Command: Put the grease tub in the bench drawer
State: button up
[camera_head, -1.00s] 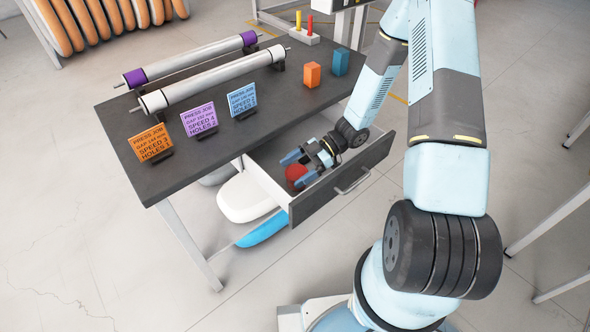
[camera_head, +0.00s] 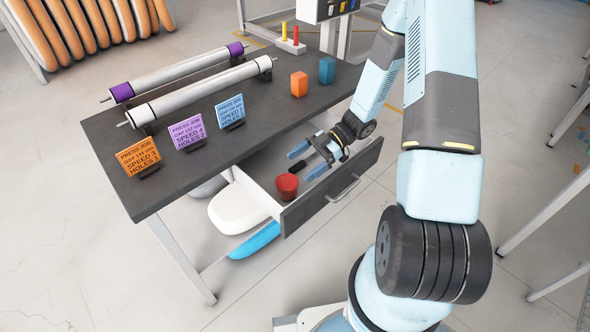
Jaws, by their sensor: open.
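The red grease tub (camera_head: 287,187) sits inside the pulled-out bench drawer (camera_head: 332,186), towards its left end and close to the front panel. My gripper (camera_head: 300,164) is over the drawer, to the right of and above the tub in the picture. Its two blue-tipped fingers are spread, with nothing between them. The tub appears clear of the fingers. A small black item (camera_head: 297,167) shows near the fingers; I cannot tell what it is.
The dark bench top (camera_head: 205,160) carries two rollers (camera_head: 200,92), three job cards (camera_head: 186,133), an orange block (camera_head: 299,84) and a teal block (camera_head: 327,71). Open floor lies in front.

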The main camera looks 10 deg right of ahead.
jog(key=w+d+r+m+t+h, duration=0.2)
jog(key=w+r+m+t+h, duration=0.1)
jog(key=w+r+t, duration=0.3)
jog(key=w+d+r+m+t+h, duration=0.2)
jog(key=w+d+r+t+h, duration=0.15)
jog(key=w+r, duration=0.4)
jog(key=s+d+r+m+t+h, duration=0.1)
jog(key=d+r+m+t+h, duration=0.2)
jog(key=r, duration=0.4)
jog(key=d+r+m+t+h, duration=0.2)
jog(key=d+r+m+h, duration=0.15)
jog(key=r, duration=0.35)
jog(key=s+d+r+m+g+h, duration=0.3)
jog(key=s+r+m, duration=0.5)
jog(key=s, duration=0.6)
jog(key=s+a+r+m+y, duration=0.1)
jog(key=s+a, duration=0.1)
jog(key=s, duration=0.6)
jog(key=s+a+r+m+g+y, duration=0.1)
jog(key=s+a+y, duration=0.1)
jog(key=s, duration=0.6)
jog(key=shift+s+a+r, duration=0.3)
jog(key=shift+a, duration=0.15)
